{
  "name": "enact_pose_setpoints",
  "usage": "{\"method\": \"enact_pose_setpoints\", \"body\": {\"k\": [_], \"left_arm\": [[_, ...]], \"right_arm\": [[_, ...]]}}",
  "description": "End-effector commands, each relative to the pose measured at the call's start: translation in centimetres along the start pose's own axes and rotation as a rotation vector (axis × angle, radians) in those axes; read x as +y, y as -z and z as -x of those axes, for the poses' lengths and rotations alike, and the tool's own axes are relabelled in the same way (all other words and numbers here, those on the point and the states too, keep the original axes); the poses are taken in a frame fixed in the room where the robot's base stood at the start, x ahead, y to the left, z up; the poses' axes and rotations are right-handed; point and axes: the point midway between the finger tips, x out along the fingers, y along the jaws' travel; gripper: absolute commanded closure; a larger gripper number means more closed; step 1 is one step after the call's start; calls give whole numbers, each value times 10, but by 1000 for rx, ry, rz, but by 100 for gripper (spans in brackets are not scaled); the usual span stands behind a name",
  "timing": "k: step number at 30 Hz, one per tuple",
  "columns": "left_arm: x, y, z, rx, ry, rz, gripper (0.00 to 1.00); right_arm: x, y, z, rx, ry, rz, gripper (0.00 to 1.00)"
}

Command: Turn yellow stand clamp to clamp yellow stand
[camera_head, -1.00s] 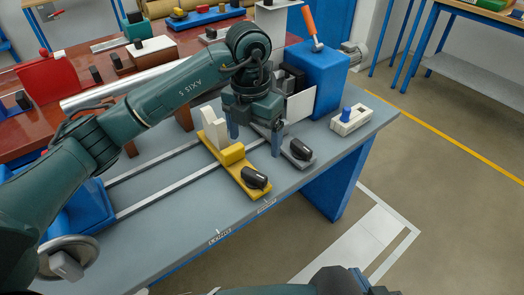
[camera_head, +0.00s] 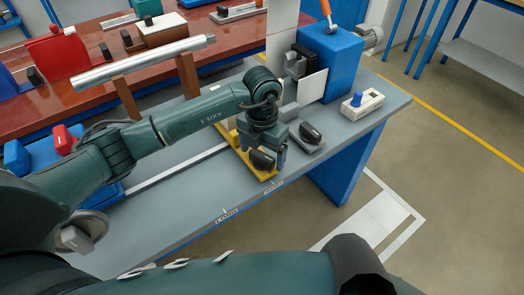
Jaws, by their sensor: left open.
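The yellow stand (camera_head: 267,176) sits on the bench rails near the front edge, partly hidden by my left arm. Its clamp, a black knob (camera_head: 262,160), is at the stand's near end. My left gripper (camera_head: 264,157) points down over this knob, open, with a finger to each side of it. I cannot tell whether the fingers touch the knob. My right arm crosses the bottom of the view, and its gripper is not seen.
A grey stand with a black knob (camera_head: 310,132) is close to the right of my left gripper. A blue block (camera_head: 332,62) and a white block with a blue knob (camera_head: 357,105) stand further right. A long metal bar (camera_head: 145,62) lies behind my arm.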

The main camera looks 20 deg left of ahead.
Motion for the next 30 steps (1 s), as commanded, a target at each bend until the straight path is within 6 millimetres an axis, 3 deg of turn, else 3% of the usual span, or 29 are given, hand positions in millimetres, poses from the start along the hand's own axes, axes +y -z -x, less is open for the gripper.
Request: {"method": "enact_pose_setpoints", "body": {"k": [9, 25, 30], "left_arm": [[0, 0, -3, 1, 0, 0, 15], [0, 0, -2, 0, 0, 0, 58], [1, -1, -4, -2, -2, -59, 59]], "right_arm": [[0, 0, 0, 0, 0, 1, 100], [0, 1, 0, 1, -1, 2, 100], [1, -5, -4, 5, 1, -3, 100]]}}
